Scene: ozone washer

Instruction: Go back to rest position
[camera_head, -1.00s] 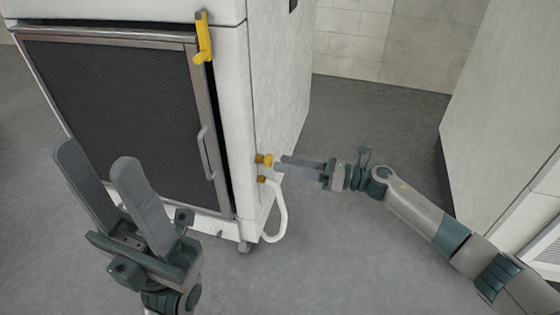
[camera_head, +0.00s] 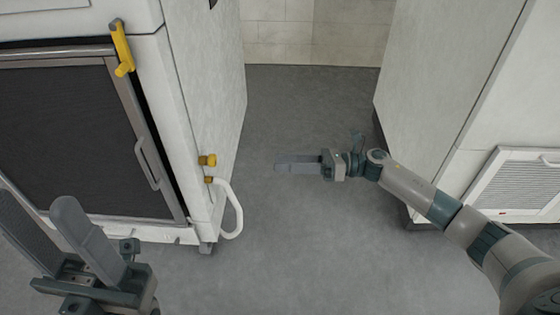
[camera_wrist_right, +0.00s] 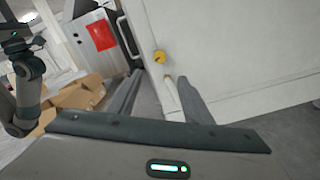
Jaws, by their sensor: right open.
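My right gripper (camera_head: 297,162) is open and empty in the head view, held over the floor to the right of the white washer cabinet (camera_head: 205,70). Its fingers point left toward the cabinet's yellow knob (camera_head: 207,160) and are clear of it. In the right wrist view the two fingers (camera_wrist_right: 160,97) are spread with nothing between them, and the yellow knob (camera_wrist_right: 159,57) shows beyond them. My left gripper (camera_head: 55,225) is at the lower left of the head view, in front of the cabinet's dark door, its two fingers apart and nothing seen between them.
A second white cabinet (camera_head: 440,80) with a vent (camera_head: 515,185) stands at the right, close to my right arm. A white hose (camera_head: 230,215) loops from the washer's side. Cardboard boxes (camera_wrist_right: 75,98) show in the wrist view. Grey floor (camera_head: 310,105) between the cabinets is clear.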

